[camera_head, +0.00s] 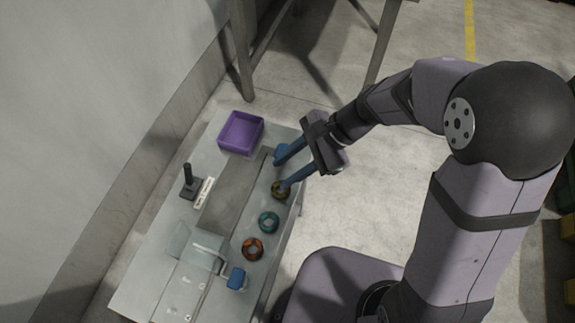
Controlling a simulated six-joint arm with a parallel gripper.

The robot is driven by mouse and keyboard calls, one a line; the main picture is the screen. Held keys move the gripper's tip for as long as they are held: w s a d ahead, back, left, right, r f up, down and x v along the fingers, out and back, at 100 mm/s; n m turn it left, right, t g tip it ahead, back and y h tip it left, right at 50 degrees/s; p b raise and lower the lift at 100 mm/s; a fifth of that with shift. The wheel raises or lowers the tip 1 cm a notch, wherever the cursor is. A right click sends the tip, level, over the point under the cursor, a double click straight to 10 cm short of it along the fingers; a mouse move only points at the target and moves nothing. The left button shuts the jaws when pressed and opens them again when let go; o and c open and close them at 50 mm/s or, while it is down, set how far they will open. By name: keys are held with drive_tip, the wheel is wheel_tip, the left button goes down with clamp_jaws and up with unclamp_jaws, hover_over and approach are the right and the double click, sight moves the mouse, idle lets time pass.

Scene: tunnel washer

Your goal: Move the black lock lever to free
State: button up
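The black lock lever (188,178) stands upright on its dark base near the left edge of the grey table (150,270). A white strip (203,192) with small markings lies beside its base; I cannot read it. My gripper (284,171) is at the table's right side, across the sunken channel from the lever. Its two blue fingers are apart, and I see nothing held between them. The lower fingertip overlaps an olive-yellow ring (279,195) in the picture; I cannot tell whether they touch.
A purple bin (240,133) stands at the table's far end. A teal ring (269,222) and an orange-red ring (252,249) lie along the right side. A clear cover (205,250) with a pale bent handle and a blue block (237,278) are nearer. A wall runs along the left.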

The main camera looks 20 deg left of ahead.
clamp_jaws()
drive_tip(key=s+a+f+n+g+h, duration=0.1)
drive_tip(key=s+a+f+g, duration=0.15)
drive_tip(key=s+f, duration=0.2)
drive_tip(key=w+a, duration=0.1)
drive_tip(key=a, duration=0.1)
drive_tip(key=w+a+f+n, duration=0.1)
drive_tip(key=a, duration=0.1)
drive_tip(key=w+a+n+p, duration=0.1)
drive_tip(key=a, duration=0.2)
drive_tip(key=shift+w+a+f+t, duration=0.1)
drive_tip(key=shift+w+f+t, duration=0.15)
drive_tip(key=shift+w+f, duration=0.1)
drive_tip(key=w+a+r+n, duration=0.4)
drive_tip(key=n, duration=0.8)
drive_tip(key=w+a+r+n, duration=0.4)
drive_tip(key=n, duration=0.8)
drive_tip(key=shift+a+r+t, duration=0.2)
drive_tip(key=shift+a+t, duration=0.1)
drive_tip(key=shift+a, duration=0.1)
